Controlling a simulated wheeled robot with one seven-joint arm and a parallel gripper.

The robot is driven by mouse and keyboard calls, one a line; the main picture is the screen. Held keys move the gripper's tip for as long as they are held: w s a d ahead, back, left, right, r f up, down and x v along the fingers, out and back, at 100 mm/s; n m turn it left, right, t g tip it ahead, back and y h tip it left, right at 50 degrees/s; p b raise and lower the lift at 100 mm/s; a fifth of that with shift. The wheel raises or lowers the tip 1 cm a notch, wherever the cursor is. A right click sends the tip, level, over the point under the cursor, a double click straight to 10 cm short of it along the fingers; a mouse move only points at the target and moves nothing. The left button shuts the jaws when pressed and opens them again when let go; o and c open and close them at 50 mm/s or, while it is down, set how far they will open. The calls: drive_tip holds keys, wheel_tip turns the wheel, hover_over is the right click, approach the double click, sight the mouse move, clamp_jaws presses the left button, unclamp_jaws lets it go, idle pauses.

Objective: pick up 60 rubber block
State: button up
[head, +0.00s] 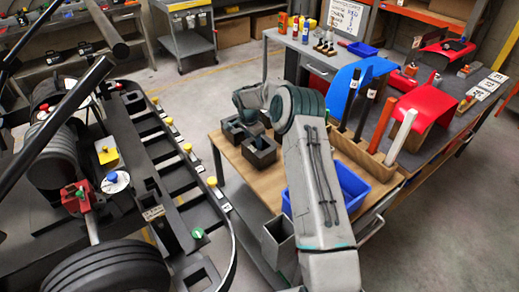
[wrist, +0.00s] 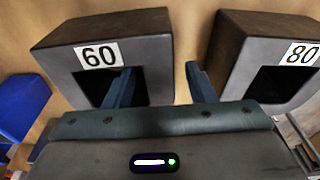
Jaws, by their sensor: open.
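The 60 rubber block (wrist: 160,50) is a dark block with a square opening in its front and a white "60" label. It stands on a wooden top at the left of the wrist view. My gripper (wrist: 160,84) is open and empty. Its left finger overlaps the front of this block by the opening; its right finger is in the gap right of the block. I cannot tell whether either touches. In the head view two dark blocks stand on the wooden bench (head: 222,152) under my arm; their labels are unreadable there.
A similar block labelled 80 (wrist: 232,60) stands close on the right. A blue bin (wrist: 18,108) is at the left in the wrist view. In the head view, a kart frame (head: 150,150) is left of the bench, and a wooden rack with upright handles (head: 372,165) is right.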

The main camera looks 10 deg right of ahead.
drive_tip(key=shift+f, duration=0.15)
clamp_jaws()
idle(1.4)
